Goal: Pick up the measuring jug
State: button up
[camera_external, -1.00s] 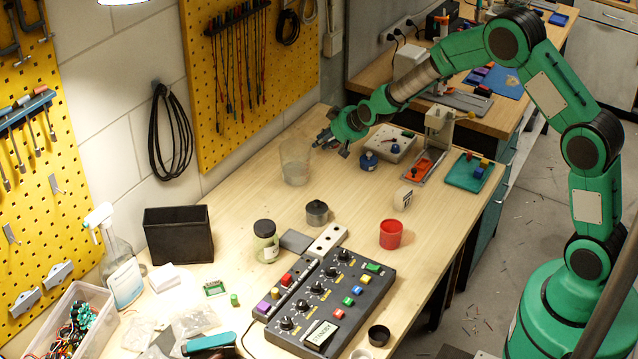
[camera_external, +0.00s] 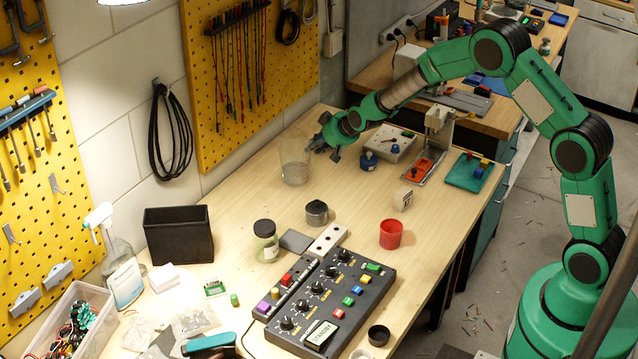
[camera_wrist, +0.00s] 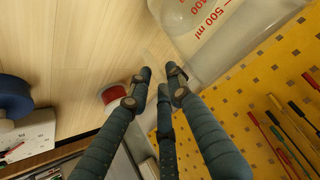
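The measuring jug (camera_external: 294,168) is a clear, upright container on the wooden bench near the pegboard wall. In the wrist view its clear wall (camera_wrist: 205,45) with red volume markings fills the upper middle and right. My gripper (camera_external: 313,147) is at the jug's right side in the external view, level with its upper part. In the wrist view its three dark fingers (camera_wrist: 160,77) are spread with gaps between them and nothing held. The fingertips lie just beside the jug's wall; whether they touch it I cannot tell.
A red round object (camera_wrist: 112,94) lies behind a finger. The yellow pegboard (camera_external: 235,95) is close behind the jug.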

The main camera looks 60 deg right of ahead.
jog(key=shift+w+f, duration=0.2)
jog(key=shift+f, duration=0.05)
dwell(0.4)
grip_shut()
jog(key=shift+r, duration=0.1)
